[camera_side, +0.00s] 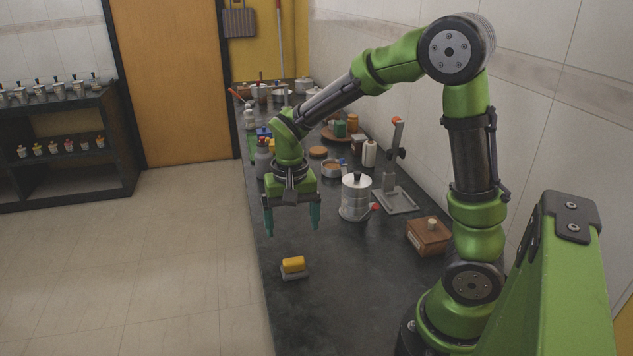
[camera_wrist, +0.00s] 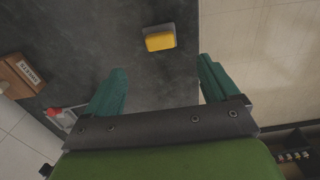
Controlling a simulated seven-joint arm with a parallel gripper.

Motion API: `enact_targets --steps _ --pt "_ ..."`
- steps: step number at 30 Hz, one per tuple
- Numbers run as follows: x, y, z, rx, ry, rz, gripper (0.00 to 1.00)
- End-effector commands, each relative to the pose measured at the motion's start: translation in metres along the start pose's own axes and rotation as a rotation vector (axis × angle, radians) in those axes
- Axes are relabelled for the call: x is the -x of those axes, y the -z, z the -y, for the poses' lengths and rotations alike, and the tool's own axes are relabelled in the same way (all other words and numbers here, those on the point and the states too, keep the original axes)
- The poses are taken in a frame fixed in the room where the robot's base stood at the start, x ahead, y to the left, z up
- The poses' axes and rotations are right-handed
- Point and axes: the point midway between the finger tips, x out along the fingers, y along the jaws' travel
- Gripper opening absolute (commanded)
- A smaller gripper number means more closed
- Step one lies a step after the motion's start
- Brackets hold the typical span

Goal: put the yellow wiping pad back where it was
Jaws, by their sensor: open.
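The yellow wiping pad (camera_side: 293,264) sits on a small grey base on the dark counter, near its left edge. In the wrist view the pad (camera_wrist: 159,41) lies ahead of the fingers, with a grey rim showing around it. My gripper (camera_side: 292,232) is open and empty, pointing down above the counter. It is behind the pad in the side view and apart from it. In the wrist view the two teal fingers of my gripper (camera_wrist: 160,90) are spread wide with bare counter between them.
A wooden box (camera_side: 428,236) and a metal stand (camera_side: 396,198) are further right by the wall. Several jars and pots crowd the far counter. The counter (camera_side: 340,290) around the pad is clear; its left edge is close.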

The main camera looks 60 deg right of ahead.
Motion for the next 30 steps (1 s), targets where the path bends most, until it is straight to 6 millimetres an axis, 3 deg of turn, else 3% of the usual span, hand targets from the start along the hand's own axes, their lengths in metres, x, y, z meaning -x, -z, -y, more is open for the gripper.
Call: enact_targets --steps 5,12,15,21,30 --pt "0.027 -0.013 -0.001 0.043 0.077 -0.032 0.88" --pt "0.09 -0.066 -0.013 0.223 0.316 -0.194 0.88" --pt "0.107 -0.088 -0.02 0.298 0.392 -0.278 0.88" --pt "0.121 -0.115 -0.031 0.394 0.472 -0.404 0.88" --pt "0.123 -0.121 -0.034 0.418 0.487 -0.437 0.88"
